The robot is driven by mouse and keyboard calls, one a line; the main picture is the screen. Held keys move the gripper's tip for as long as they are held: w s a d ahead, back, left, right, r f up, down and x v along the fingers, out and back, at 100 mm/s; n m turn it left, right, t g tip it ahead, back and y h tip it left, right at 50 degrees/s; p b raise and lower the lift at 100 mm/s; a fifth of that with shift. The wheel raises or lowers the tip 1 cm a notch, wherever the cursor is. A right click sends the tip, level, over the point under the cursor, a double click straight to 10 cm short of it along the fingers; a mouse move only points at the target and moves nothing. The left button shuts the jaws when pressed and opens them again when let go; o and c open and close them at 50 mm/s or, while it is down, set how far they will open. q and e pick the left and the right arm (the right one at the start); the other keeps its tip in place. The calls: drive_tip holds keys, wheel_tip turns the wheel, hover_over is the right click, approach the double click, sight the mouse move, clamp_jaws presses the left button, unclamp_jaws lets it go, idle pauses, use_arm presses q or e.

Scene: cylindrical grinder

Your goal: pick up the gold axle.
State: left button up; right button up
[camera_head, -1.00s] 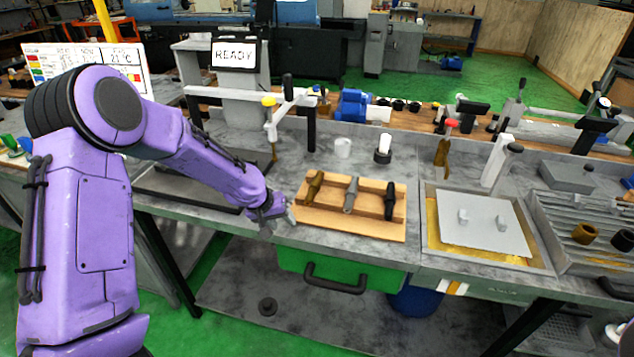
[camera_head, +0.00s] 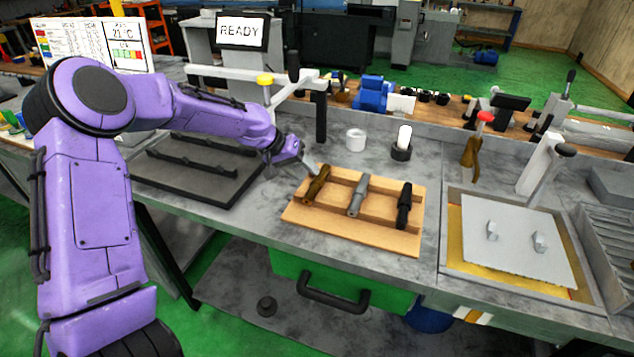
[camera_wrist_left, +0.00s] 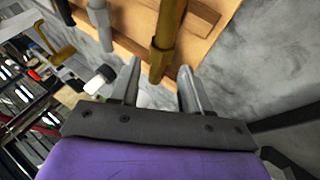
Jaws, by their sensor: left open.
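The gold axle (camera_head: 316,186) lies at the left end of a wooden rack (camera_head: 372,240) on the grey bench. A grey axle (camera_head: 358,195) lies to its right, and a black axle (camera_head: 403,207) lies at the right end. My left gripper (camera_head: 308,163) is at the gold axle's far end. In the left wrist view my left gripper (camera_wrist_left: 159,72) is open, with the gold axle (camera_wrist_left: 166,40) reaching toward the space between its fingers. Whether the fingers are level with the axle, I cannot tell. My right gripper is not in view.
A white ring (camera_head: 356,140) and a white-topped black piece (camera_head: 402,145) stand behind the rack. A dark tray (camera_head: 190,185) lies to the left. A shallow box with a grey plate (camera_head: 520,240) is to the right. A lever stand (camera_head: 321,115) rises behind the gripper.

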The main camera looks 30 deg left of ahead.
sight(314, 179)
use_arm(q)
drive_tip(key=p+x, duration=0.1)
drive_tip(key=x, duration=0.4)
drive_tip(key=shift+f, duration=0.2)
clamp_jaws()
drive_tip(key=shift+r, duration=0.15)
